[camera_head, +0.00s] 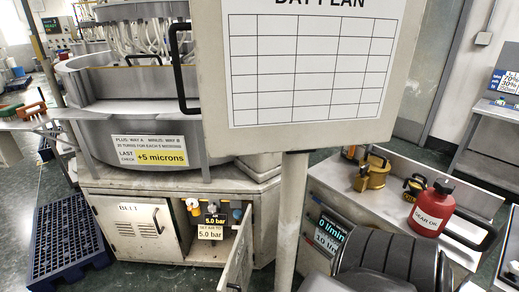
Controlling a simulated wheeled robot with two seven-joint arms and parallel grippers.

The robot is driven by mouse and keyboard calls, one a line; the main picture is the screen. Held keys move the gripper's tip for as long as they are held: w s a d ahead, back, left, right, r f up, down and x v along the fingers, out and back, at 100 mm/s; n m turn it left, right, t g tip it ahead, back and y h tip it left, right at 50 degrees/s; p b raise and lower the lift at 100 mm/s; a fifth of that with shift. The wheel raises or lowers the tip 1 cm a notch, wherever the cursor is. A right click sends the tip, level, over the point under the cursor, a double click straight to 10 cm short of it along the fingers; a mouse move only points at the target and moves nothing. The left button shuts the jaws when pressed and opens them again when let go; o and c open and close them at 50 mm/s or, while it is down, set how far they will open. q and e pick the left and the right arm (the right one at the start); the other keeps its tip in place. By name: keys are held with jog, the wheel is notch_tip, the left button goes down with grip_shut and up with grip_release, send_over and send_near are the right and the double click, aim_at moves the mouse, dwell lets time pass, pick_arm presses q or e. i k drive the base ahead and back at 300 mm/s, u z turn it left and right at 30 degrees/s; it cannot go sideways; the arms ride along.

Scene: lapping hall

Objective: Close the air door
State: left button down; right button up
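The open air door (237,262) hangs on the lower cabinet of the large round machine. It swings out toward me, with its edge nearly facing me. A dark handle shows low on it. The opening behind it shows a 5.0 bar display (211,220), a label reading "SET AIR TO 5.0 bar" (210,232), an orange-yellow knob (192,204) and pipe fittings. To its left, a door marked BELT (130,226) is shut, with a dark handle. The bottom of the air door is cut off by the picture edge. Neither of my grippers is in view.
A day plan board (310,65) on a post (290,220) stands in front, right of the air door. A bench (340,195) with a red gear oil can (432,208) and brass parts is at right. A blue pallet (65,240) lies on the floor at left.

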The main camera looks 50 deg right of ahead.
aim_at(236, 277)
jog(key=z, duration=1.5)
jog(key=i, duration=0.5)
jog(key=u, duration=0.1)
jog(key=k, duration=0.4)
jog(key=u, duration=0.65)
jog(key=k, duration=0.95)
jog(key=z, duration=0.25)
jog(key=i, duration=0.75)
jog(key=z, duration=0.6)
